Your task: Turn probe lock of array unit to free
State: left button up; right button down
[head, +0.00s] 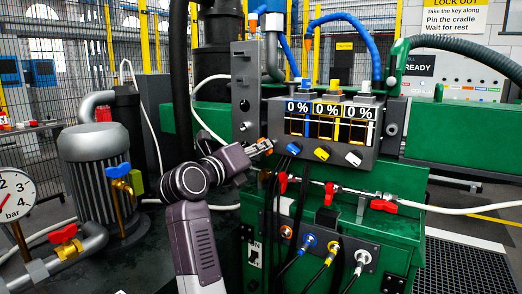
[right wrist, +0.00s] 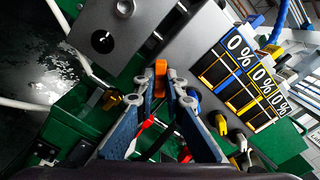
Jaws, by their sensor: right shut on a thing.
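The array unit (head: 318,128) is a grey box with three displays, each reading 0 %. Along its lower front are a blue knob (head: 294,148), a yellow knob (head: 321,153) and a white knob (head: 353,158). My right gripper (head: 264,146) is at the left end of this row. In the right wrist view its fingertips (right wrist: 162,92) are shut on a small orange lever (right wrist: 160,78), which looks like the probe lock. The fingers cover part of the lever, and its marking cannot be read. My left gripper is not in view.
Red-handled valves (head: 383,205) on a pipe and a lower socket panel (head: 318,247) with cables sit below the unit. A grey side plate (head: 247,90) rises left of it. A ribbed motor (head: 97,185) and pressure gauge (head: 13,198) stand at the left.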

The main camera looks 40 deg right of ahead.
pick_arm(q)
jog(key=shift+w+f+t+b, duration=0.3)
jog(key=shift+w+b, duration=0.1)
jog(key=shift+b, duration=0.75)
pick_arm(e)
jog(key=shift+f+m, duration=0.2)
jog(key=shift+m, duration=1.5)
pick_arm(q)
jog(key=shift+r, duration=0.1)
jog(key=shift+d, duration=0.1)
